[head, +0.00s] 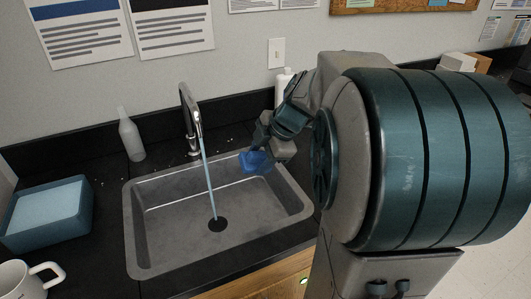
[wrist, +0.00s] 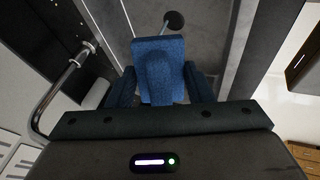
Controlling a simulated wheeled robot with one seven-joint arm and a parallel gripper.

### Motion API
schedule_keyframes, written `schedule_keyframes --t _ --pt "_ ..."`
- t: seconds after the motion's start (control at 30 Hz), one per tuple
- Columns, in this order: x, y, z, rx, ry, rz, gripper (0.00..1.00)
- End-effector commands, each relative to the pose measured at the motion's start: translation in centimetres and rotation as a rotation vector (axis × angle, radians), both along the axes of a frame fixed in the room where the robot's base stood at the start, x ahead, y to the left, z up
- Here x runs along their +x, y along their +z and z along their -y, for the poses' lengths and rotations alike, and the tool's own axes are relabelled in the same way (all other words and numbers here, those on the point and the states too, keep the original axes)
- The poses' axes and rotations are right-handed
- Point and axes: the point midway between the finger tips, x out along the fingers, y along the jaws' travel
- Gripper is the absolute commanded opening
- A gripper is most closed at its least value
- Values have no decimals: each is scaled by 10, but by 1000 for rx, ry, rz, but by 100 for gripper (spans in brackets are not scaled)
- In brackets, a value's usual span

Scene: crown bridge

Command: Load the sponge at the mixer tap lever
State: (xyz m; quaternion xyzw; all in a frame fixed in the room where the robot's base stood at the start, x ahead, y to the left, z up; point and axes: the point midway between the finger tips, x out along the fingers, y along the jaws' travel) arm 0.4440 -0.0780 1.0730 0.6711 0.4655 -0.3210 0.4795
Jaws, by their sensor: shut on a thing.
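A blue sponge (head: 256,161) is held by my gripper (head: 262,150) over the right back part of the sink. In the wrist view the sponge (wrist: 158,62) sits between the two fingers of my gripper (wrist: 160,85), which are shut on it. The mixer tap (head: 191,115) stands behind the sink, and a stream of water (head: 208,175) runs from its spout to the drain. The tap (wrist: 70,75) also shows at the left in the wrist view. I cannot make out its lever clearly. The sponge is to the right of the stream, apart from it.
The grey sink (head: 165,240) is set in a black counter. A blue-grey box with a pale top (head: 45,215) and a white mug (head: 25,280) stand to the left. A grey bottle (head: 131,138) stands behind the sink's left corner. A white bottle (head: 283,82) is partly hidden behind my arm.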

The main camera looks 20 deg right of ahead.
Motion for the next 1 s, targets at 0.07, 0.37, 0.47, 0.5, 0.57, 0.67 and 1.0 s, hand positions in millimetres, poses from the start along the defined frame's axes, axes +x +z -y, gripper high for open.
schedule_keyframes --t 0.07,0.37,0.47,0.5,0.57,0.67,1.0 --pt "6 0 -6 1 1 -3 28" --pt "28 -5 -25 2 -1 -2 28" --pt "36 -7 -32 1 1 -3 28" --pt "39 -8 -35 1 1 -3 28" --pt "43 -9 -38 1 1 -3 28" --pt "50 -11 -44 1 0 -3 28" --pt "75 -22 -66 1 1 1 28"
